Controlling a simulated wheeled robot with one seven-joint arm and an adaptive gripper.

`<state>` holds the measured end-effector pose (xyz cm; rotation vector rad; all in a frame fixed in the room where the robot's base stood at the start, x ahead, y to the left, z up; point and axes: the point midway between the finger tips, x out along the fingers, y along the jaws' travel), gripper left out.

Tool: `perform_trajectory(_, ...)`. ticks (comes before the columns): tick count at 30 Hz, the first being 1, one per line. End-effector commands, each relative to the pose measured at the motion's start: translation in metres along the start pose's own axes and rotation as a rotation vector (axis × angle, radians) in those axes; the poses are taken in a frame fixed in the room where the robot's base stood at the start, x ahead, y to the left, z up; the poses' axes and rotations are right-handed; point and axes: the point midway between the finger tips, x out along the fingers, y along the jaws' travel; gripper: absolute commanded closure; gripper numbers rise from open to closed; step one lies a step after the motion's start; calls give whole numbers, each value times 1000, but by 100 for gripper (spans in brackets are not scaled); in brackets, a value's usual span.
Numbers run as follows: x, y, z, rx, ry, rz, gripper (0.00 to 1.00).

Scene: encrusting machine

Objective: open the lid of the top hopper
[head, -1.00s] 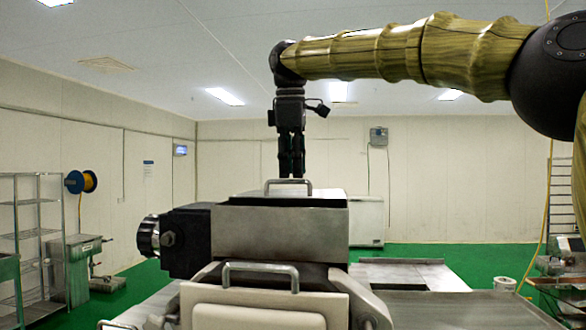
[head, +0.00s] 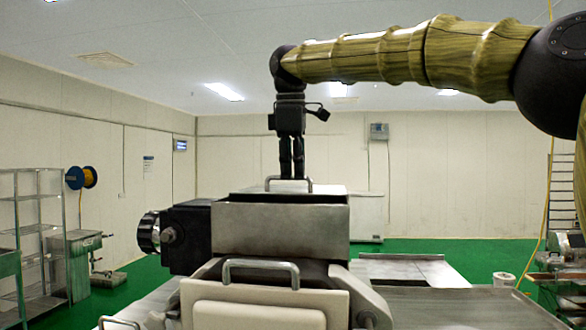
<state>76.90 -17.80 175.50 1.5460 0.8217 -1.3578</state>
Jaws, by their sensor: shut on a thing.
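The top hopper (head: 280,232) is the grey metal box on top of the machine, in the middle of the head view. Its pale lid (head: 256,188) shows as a thin strip above the box, with a metal bar handle (head: 311,183) on it. A dark band shows between the lid and the hopper's front wall. My gripper (head: 291,174) points straight down from above. Its fingers are close together and shut on the lid handle. The exact contact is partly hidden by the handle and the low view angle.
A second bar handle (head: 232,272) sits on the white front panel (head: 255,314) below the hopper. A black block with a round knob (head: 149,233) juts out at the left. A steel table (head: 405,268) lies at the right. Free air surrounds my arm above the machine.

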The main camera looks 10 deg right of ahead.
Motion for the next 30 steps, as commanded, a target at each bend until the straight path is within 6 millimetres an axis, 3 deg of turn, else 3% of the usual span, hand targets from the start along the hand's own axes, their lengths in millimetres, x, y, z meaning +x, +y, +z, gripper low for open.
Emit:
perform_trajectory(9,6,37,0,4,1,3,100)
perform_trajectory(21,7,42,0,1,2,3,100)
perform_trajectory(22,7,42,0,1,1,3,84)
perform_trajectory(24,7,42,0,1,1,3,71)
perform_trajectory(30,7,42,0,0,1,2,68)
